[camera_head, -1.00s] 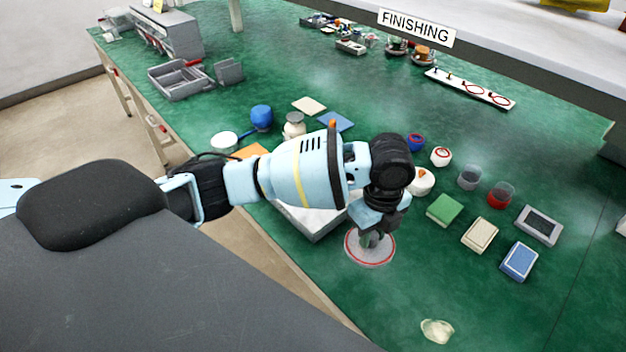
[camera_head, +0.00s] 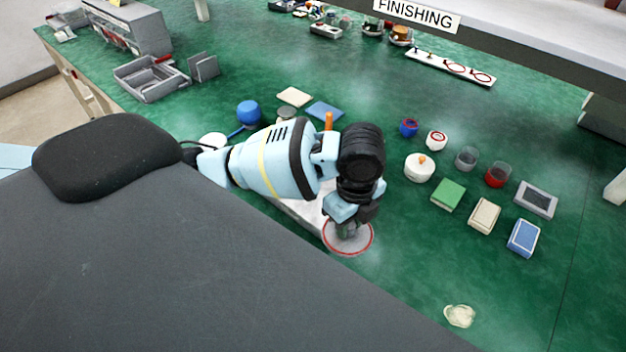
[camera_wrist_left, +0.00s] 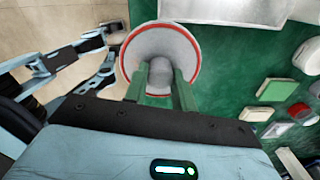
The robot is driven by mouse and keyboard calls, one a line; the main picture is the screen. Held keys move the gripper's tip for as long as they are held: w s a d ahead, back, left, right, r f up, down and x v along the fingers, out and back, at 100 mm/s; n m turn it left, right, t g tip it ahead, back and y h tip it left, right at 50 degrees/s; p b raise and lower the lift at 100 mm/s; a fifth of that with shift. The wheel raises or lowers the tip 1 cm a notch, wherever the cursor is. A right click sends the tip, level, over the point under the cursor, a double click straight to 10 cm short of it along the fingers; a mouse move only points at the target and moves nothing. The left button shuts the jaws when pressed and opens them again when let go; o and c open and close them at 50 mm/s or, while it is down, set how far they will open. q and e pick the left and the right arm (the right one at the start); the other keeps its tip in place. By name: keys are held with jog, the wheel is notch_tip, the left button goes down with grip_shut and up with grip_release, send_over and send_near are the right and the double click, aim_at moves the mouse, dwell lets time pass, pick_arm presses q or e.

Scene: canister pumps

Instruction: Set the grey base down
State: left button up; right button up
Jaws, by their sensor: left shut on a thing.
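The grey base (camera_head: 360,245) is a round grey disc with a red rim, seen below my left gripper (camera_head: 347,232) in the head view. In the left wrist view the grey base (camera_wrist_left: 143,42) lies broad and round beyond the fingers, with a rounded grey knob at its middle. My left gripper (camera_wrist_left: 161,80) is shut on this knob, one green finger on each side. The hand points down. I cannot tell whether the underside touches the table. My right gripper is not identifiable in either view.
A white tray-like thing (camera_head: 300,208) lies close left of the base, partly hidden by my arm. A green box (camera_head: 448,194), a cream box (camera_head: 484,216) and a blue box (camera_head: 523,238) stand to the right. A pale lump (camera_head: 459,316) lies nearer. Green table (camera_head: 410,270) between is clear.

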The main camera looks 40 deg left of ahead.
pick_arm(q)
jog(key=shift+a, duration=0.1)
jog(key=w+a, duration=0.3)
jog(key=w+a+f, duration=0.1)
jog(key=w+a, duration=0.3)
jog(key=w+a+b, duration=0.1)
jog(key=w+a, duration=0.3)
jog(key=shift+w+f, duration=0.2)
jog(key=shift+f, duration=1.75)
jog(key=shift+f, duration=0.2)
jog(key=o, duration=1)
jog(key=shift+r, duration=0.1)
notch_tip(320, 180, up, 12)
jog(key=shift+r+p, duration=0.1)
jog(key=shift+p, duration=0.25)
